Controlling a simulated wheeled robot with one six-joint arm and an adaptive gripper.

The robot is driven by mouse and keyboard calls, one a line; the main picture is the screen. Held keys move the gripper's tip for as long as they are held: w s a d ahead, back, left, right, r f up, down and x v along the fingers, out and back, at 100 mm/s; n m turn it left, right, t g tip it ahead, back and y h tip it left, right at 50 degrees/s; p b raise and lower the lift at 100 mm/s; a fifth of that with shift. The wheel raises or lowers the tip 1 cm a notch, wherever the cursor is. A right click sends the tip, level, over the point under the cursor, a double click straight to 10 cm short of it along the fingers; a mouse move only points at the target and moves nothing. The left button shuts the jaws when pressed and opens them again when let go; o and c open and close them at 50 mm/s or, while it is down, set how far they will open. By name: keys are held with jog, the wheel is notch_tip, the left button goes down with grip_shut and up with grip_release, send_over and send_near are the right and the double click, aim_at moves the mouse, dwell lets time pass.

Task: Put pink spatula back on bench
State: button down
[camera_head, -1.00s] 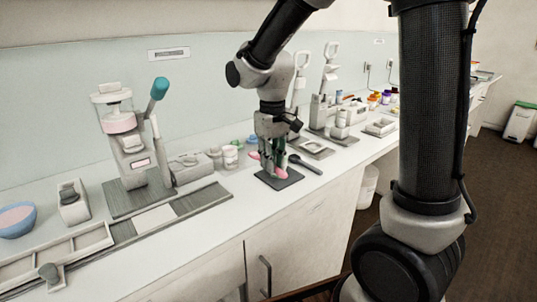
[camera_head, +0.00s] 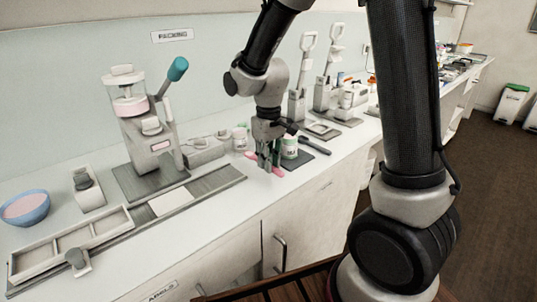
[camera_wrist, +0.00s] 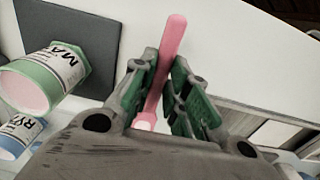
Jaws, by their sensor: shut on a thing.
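My gripper (camera_head: 270,168) is shut on the pink spatula (camera_wrist: 172,50). In the wrist view the spatula's flat handle passes between the green-padded fingers, with a paler end below them. In the head view, pink parts of the spatula (camera_head: 278,171) show on both sides of the fingers, low over the pale bench (camera_head: 222,222). I cannot tell whether it touches the bench. A jar with a green band (camera_head: 290,147) stands just right of my gripper, and shows large at the left of the wrist view (camera_wrist: 75,68).
A dark mat (camera_wrist: 80,40) lies beside the green-banded jar, with a dark-handled tool (camera_head: 315,146) near it. A blue-labelled jar (camera_wrist: 18,135) is close by. The press (camera_head: 140,130) and grey strip (camera_head: 215,183) are to the left. Bare bench lies in front.

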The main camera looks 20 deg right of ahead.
jog(key=shift+f, duration=0.6)
dwell(0.6)
jog(key=shift+f, duration=0.3)
jog(key=c, duration=1.3)
grip_release()
jog(key=shift+r, duration=0.1)
